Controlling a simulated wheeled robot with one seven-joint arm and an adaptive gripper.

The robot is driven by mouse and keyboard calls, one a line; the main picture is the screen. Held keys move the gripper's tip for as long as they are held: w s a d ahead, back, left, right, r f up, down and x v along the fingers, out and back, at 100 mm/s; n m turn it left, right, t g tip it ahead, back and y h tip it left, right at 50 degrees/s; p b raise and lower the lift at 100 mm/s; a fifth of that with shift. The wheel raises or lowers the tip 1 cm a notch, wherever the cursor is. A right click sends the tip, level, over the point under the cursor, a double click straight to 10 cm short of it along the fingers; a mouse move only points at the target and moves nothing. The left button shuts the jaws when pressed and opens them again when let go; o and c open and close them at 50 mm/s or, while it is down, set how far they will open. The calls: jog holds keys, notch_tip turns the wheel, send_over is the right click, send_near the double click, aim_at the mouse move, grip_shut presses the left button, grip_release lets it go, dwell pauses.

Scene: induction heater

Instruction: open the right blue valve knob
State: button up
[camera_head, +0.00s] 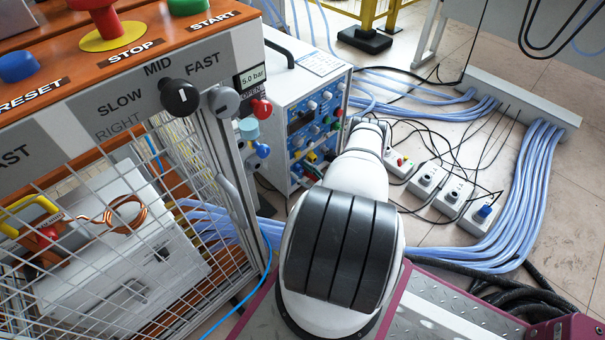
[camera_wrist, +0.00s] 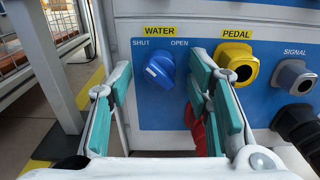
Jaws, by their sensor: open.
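In the wrist view, a round blue knob (camera_wrist: 160,70) sits on a blue panel under a yellow WATER label, with SHUT at its upper left and OPEN at its upper right. A small pale mark shows on its face; its exact setting is hard to tell. My gripper (camera_wrist: 161,85) is open, with its teal-padded fingers to the left and right of the knob in the picture. The fingers look apart from it, and nothing is held. In the head view my arm hides the gripper, and I cannot make out this knob.
A yellow PEDAL socket (camera_wrist: 235,62) is just right of the right finger. A red part (camera_wrist: 198,133) lies partly behind that finger. A grey SIGNAL socket (camera_wrist: 293,76) is farther right. In the head view, a wire cage (camera_head: 185,165) stands left of my arm, and cables (camera_head: 520,190) cover the floor at right.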

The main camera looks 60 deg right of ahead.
grip_shut()
jog(key=shift+m, duration=0.3)
jog(key=m, duration=0.2)
jog(key=shift+d+m, duration=0.1)
jog(key=shift+m, duration=7.5)
